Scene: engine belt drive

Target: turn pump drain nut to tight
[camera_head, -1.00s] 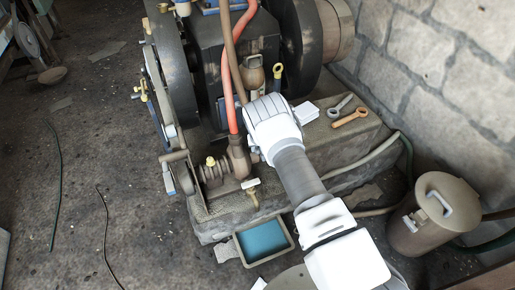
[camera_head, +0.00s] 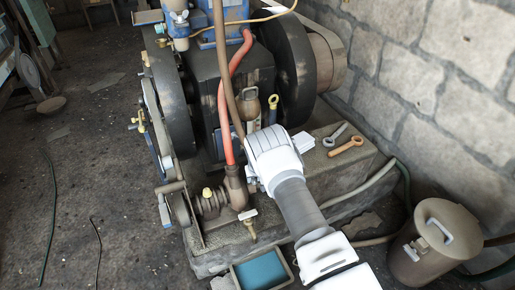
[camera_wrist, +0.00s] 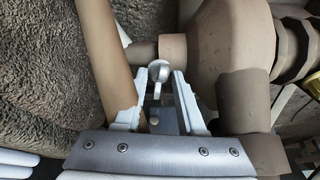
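The brown pump (camera_head: 234,190) stands at the front of the engine base, with a yellow-capped ribbed part on its left. A small tap with a pale handle (camera_head: 248,214) hangs below it. A small silver round-ended piece (camera_wrist: 159,74) shows between the fingertips, by a short brown pipe stub of the pump (camera_wrist: 225,40). I cannot tell whether it is the drain nut or whether the fingers touch it.
A red hose (camera_head: 223,100) and a brown pipe run down to the pump. A blue-bottomed tray (camera_head: 262,271) lies below the tap. A lidded can (camera_head: 432,248) stands at right.

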